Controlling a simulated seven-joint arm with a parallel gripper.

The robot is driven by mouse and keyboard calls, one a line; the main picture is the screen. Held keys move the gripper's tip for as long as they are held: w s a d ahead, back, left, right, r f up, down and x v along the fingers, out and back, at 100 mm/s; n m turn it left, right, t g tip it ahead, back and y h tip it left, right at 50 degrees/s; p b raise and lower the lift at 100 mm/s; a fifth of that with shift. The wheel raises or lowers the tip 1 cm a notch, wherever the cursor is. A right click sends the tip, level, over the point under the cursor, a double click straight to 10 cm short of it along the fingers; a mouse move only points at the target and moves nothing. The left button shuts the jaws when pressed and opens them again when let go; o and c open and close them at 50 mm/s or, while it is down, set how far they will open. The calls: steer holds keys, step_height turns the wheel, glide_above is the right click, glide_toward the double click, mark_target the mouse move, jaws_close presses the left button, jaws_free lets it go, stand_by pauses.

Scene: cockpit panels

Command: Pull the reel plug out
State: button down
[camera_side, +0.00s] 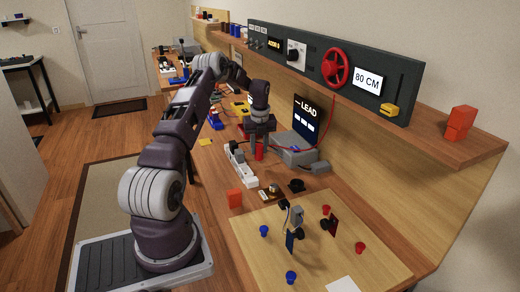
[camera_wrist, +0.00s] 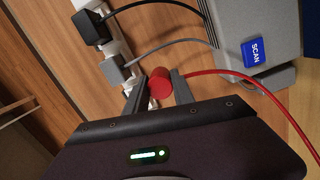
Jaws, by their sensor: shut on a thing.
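My gripper (camera_wrist: 160,88) is shut on a red round plug (camera_wrist: 160,80), which sits between its two fingers. In the side view my gripper (camera_side: 259,146) points down beside the white power strip (camera_side: 241,165), and the red plug (camera_side: 259,154) shows below it. A red cable (camera_wrist: 235,76) runs off to the right from behind the right finger. The power strip also shows in the wrist view (camera_wrist: 117,42), with a black plug (camera_wrist: 90,27) and a grey plug (camera_wrist: 117,70) on it. My fingers hide part of the strip, so I cannot tell whether the red plug touches a socket.
A grey box (camera_side: 293,150) with a blue SCAN label (camera_wrist: 254,52) stands right of my gripper. A dark LEAD screen (camera_side: 307,118) is behind it. A shelf with a red wheel (camera_side: 335,67) overhangs the bench.

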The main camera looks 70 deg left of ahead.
steer(key=shift+r, duration=3.05)
